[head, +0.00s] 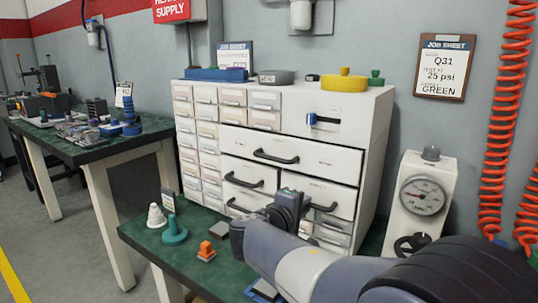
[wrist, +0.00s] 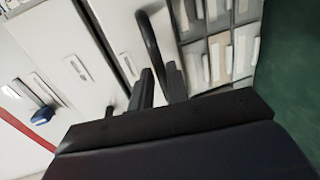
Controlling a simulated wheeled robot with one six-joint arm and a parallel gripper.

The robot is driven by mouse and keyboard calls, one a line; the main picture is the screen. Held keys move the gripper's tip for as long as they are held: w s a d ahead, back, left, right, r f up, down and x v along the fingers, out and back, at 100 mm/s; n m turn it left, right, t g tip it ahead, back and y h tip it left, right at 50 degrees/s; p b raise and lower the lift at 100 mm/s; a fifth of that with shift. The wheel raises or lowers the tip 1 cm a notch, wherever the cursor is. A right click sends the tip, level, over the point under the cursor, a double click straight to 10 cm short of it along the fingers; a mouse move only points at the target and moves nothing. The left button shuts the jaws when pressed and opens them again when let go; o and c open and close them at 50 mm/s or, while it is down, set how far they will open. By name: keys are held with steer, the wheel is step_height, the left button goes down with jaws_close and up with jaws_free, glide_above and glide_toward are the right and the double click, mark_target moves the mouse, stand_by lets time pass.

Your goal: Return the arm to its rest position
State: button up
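My arm reaches from the lower right of the head view toward the white drawer cabinet (head: 345,110). My gripper (head: 297,196) is in front of the cabinet's lower drawers, close to a black drawer handle (head: 322,208). In the wrist view the two dark fingers of my gripper (wrist: 162,84) stand a little apart, with no object seen held. A black curved handle (wrist: 149,42) runs down to the fingertips there. I cannot tell whether it touches them or lies between them. The drawers in view look shut.
A green bench top (head: 145,232) carries a white stepped cone (head: 156,215), a teal stand (head: 174,232) and an orange piece (head: 206,251). A gauge box (head: 420,200) stands right of the cabinet. Red coiled hoses (head: 497,130) hang at the right. A second bench (head: 85,148) is at left.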

steer(key=x, duration=0.3)
steer(key=shift+f, duration=0.1)
steer(key=shift+s+a, duration=0.2)
steer(key=shift+s, duration=0.05)
steer(key=shift+s+a, duration=0.2)
steer(key=shift+s, duration=0.15)
